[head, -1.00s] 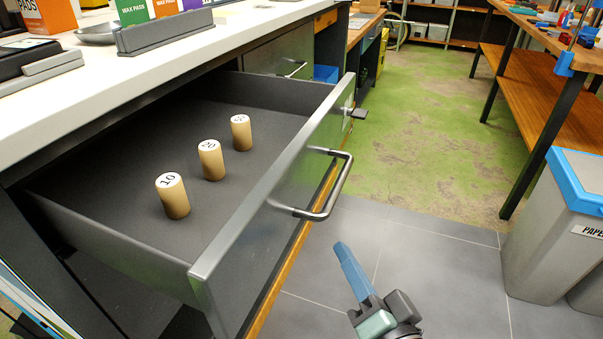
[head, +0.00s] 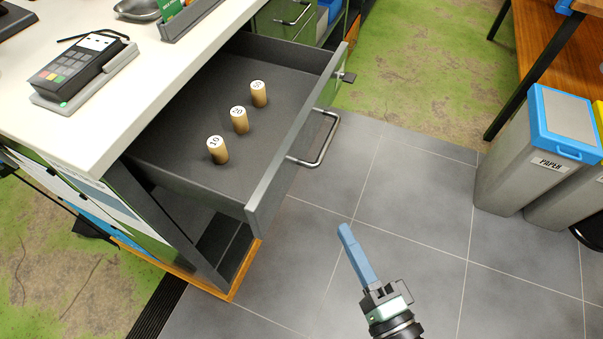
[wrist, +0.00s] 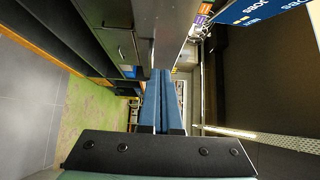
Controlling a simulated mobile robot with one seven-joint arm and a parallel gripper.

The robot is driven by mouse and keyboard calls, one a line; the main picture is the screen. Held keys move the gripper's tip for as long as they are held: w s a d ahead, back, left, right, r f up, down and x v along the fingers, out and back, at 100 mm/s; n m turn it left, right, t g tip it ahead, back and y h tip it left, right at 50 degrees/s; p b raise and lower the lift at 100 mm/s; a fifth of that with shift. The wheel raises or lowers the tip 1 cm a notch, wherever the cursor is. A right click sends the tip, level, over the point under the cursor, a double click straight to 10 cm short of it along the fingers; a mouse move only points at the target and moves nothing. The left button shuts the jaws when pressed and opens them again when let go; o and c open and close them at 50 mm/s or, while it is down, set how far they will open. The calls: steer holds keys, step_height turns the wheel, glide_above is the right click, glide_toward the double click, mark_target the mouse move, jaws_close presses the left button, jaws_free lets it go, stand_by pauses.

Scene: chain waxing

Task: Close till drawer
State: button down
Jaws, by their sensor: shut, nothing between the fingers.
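The till drawer (head: 180,171) is pulled open from under the white counter in the head view. The fingers also show in the wrist view (wrist: 160,88), pointing along the counter side.
A card terminal (head: 75,75) lies on the white counter (head: 110,130). A grey bin with a blue rim (head: 535,140) stands at the right, near a wooden workbench. The tiled floor between drawer and bin is clear.

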steer(key=p, duration=0.2)
glide_toward(292, 167)
steer(key=w+d, duration=0.1)
steer(key=w, duration=0.3)
steer(key=shift+w+a+r+p, duration=0.1)
steer(key=shift+w+a+p, duration=0.1)
steer(key=shift+a, duration=0.4)
steer(key=shift+w+a+r+p, duration=0.1)
steer(key=shift+w+a, duration=0.15)
steer(key=shift+a, duration=0.35)
steer(key=shift+w+a+f, duration=0.15)
steer(key=shift+w+a, duration=0.05)
steer(key=shift+a, duration=0.4)
